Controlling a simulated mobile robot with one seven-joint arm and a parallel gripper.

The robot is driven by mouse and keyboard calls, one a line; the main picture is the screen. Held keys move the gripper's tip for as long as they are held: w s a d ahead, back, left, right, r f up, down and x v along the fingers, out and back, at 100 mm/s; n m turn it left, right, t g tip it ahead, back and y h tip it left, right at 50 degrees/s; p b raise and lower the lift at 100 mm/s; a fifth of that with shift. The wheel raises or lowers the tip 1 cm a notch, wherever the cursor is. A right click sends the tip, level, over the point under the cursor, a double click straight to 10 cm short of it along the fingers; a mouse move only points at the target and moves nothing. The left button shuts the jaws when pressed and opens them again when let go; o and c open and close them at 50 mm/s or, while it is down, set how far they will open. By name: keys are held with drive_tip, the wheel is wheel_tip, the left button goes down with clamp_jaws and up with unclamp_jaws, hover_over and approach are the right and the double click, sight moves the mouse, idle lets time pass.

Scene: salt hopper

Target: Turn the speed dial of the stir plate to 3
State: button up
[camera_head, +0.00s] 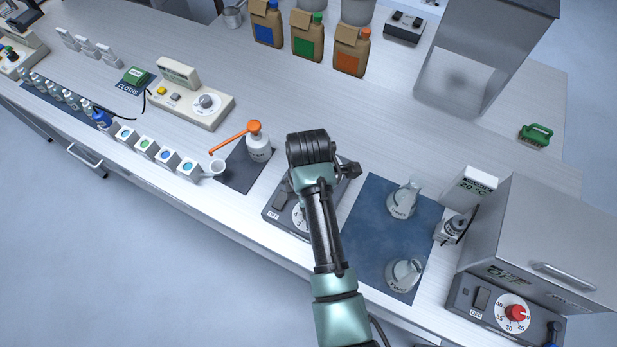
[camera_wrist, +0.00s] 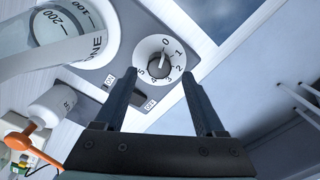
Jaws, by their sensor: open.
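The grey stir plate (camera_head: 270,212) stands on the bench, partly hidden by my arm in the head view. It also shows in the wrist view (camera_wrist: 133,20). Its speed dial (camera_wrist: 160,60) has a white face marked 0 to 5 and a grey knob; I cannot tell surely which number it points at. My arm partly covers the dial (camera_head: 299,218) in the head view. My gripper (camera_wrist: 160,78) is open and empty, its fingertips on either side of the dial's near edge; contact cannot be told. Its fingers are hidden in the head view.
A flask labelled ONE (camera_wrist: 65,35) stands on the plate. The rocker switch (camera_wrist: 118,92) lies close to my left finger. A dark blue mat (camera_head: 375,235) with two flasks lies right of the plate. A wash bottle (camera_head: 258,148) with an orange spout stands left.

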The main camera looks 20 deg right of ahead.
drive_tip(key=shift+f, duration=1.4)
drive_tip(key=shift+c, duration=0.4)
clamp_jaws()
